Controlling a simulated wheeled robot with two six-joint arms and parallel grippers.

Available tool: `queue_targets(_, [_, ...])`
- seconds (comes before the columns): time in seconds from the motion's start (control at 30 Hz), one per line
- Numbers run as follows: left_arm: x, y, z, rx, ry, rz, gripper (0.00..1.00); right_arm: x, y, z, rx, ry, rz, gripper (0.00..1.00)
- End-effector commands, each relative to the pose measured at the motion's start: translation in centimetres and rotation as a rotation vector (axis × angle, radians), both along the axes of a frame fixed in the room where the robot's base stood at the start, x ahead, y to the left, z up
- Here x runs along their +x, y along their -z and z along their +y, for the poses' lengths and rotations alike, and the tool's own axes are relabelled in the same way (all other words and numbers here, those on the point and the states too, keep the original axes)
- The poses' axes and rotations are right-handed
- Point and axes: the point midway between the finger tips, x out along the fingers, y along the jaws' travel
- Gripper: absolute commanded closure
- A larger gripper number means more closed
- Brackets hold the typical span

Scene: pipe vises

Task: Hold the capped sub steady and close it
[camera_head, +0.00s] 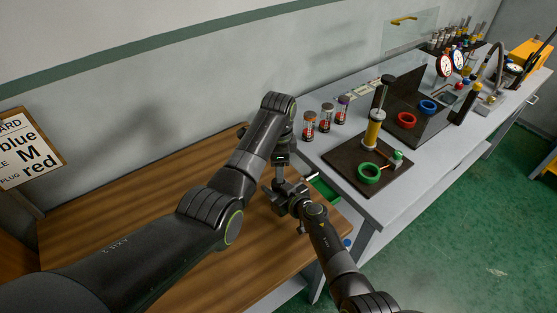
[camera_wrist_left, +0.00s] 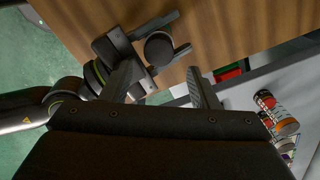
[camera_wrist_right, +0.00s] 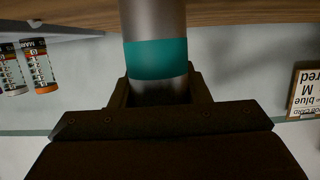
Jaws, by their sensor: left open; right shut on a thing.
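The capped sub (camera_wrist_right: 155,50) is a grey cylinder with a teal band. My right gripper (camera_wrist_right: 158,92) is shut around it, below the band in the right wrist view. In the left wrist view the sub's dark round end (camera_wrist_left: 158,48) shows between the right gripper's fingers. My left gripper (camera_wrist_left: 165,85) is open, its two fingers apart, over the sub's end and slightly to one side. I cannot tell whether it touches. In the head view my right gripper (camera_head: 284,192) is just below the left one, and the sub is mostly hidden by the grippers.
The wooden bench (camera_head: 130,210) lies beneath my arms. A grey bench (camera_head: 350,190) adjoins it, with several labelled canisters (camera_head: 326,117), a dark board (camera_head: 345,160) with a yellow post (camera_head: 373,130), and a green ring (camera_head: 368,173). A sign (camera_head: 28,150) is at left.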

Motion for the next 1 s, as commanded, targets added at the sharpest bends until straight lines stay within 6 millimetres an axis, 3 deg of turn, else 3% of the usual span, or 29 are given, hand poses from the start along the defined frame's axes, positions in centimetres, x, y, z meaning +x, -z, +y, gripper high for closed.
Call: queue_targets(1.0, [-0.1, -1.4, 0.0, 0.0, -1.611, -0.002, 0.45, 0.0, 0.0, 0.0, 0.001, -0.001, 0.001, 1.0])
